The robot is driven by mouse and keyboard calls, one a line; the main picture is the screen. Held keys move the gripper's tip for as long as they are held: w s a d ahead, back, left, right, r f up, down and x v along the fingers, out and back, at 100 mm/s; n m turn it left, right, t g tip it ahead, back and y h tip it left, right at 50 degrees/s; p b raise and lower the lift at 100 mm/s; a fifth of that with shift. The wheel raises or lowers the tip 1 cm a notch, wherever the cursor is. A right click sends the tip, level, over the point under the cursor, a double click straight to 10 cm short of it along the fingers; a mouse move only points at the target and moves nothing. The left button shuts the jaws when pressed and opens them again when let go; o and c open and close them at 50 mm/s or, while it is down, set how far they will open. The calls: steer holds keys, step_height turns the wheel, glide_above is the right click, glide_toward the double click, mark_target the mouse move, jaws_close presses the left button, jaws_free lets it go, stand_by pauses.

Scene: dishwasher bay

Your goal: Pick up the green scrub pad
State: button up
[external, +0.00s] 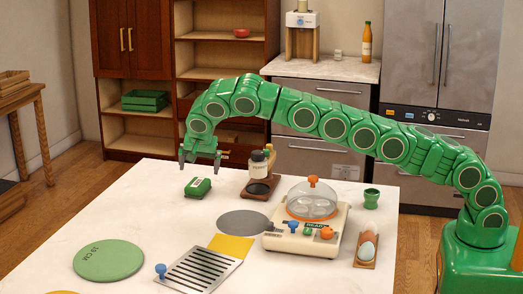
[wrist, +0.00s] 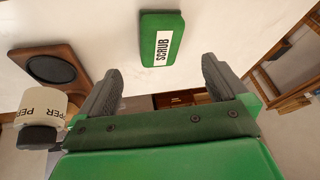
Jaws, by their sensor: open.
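The green scrub pad (external: 198,187) lies flat on the white table near its back left edge. It is a small green block with a white label reading SCRUB, and it shows at the top middle of the wrist view (wrist: 162,38). My gripper (external: 203,162) is above the pad in the external view, with its fingers apart and nothing between them. In the wrist view my gripper (wrist: 160,85) has its two dark fingers spread, and the pad lies beyond the fingertips, apart from them.
A pepper jar (external: 258,166) and a wooden stand with a dark disc (external: 258,188) are right of the pad; the jar (wrist: 40,112) is close left of my gripper. An egg cooker (external: 308,228), grey disc (external: 243,223) and green disc (external: 108,260) lie nearer. Table left of the pad is clear.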

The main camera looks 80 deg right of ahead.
mark_target(198, 183)
steer(key=shift+x, duration=4.2)
steer(key=c, duration=1.1)
steer(key=shift+r, duration=0.1)
steer(key=shift+r, duration=0.15)
steer(key=shift+c, duration=1.2)
steer(key=shift+r, duration=0.25)
steer(key=shift+c, duration=0.6)
steer(key=shift+r, duration=1.4)
steer(key=shift+s+a, duration=0.2)
steer(key=shift+a, duration=0.1)
